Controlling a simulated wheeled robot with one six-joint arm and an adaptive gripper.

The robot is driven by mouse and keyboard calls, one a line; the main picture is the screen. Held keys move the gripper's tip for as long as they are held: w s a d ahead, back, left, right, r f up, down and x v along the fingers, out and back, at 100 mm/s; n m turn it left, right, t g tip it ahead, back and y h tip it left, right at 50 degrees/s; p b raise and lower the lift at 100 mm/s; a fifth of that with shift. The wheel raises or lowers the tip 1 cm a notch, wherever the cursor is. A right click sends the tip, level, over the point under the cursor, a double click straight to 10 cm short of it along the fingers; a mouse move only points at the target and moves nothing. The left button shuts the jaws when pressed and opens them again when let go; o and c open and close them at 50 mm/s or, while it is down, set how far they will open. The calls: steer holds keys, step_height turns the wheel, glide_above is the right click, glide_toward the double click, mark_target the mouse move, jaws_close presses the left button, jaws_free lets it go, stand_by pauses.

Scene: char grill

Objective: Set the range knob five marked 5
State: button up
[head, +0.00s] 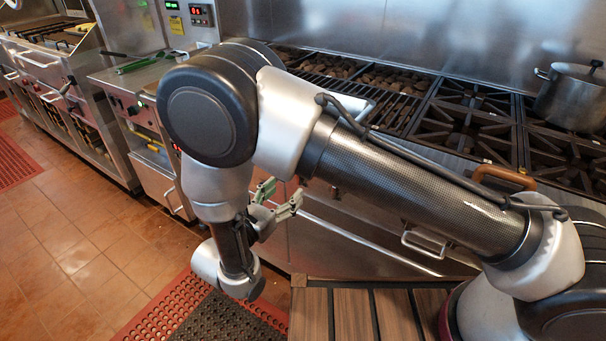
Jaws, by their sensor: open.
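The range (395,225) with its steel front stands behind my arm. My arm covers much of its control panel, and I cannot make out a knob marked 5. My gripper (284,194) has pale green fingers, spread apart and empty. It is in front of the range's left part, pointing toward the range front. I cannot tell how far the fingertips are from the panel, and no knob shows between them.
A pot (572,96) stands on the burners at the right. Char grill grates (400,108) lie left of them. An orange-brown handle (505,177) is near the range's front edge. A counter with knobs (132,110) is at left. Tiled floor (75,260) is clear at lower left.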

steer(key=x, duration=0.7)
steer(key=shift+w+d, duration=0.1)
steer(key=c, duration=1.1)
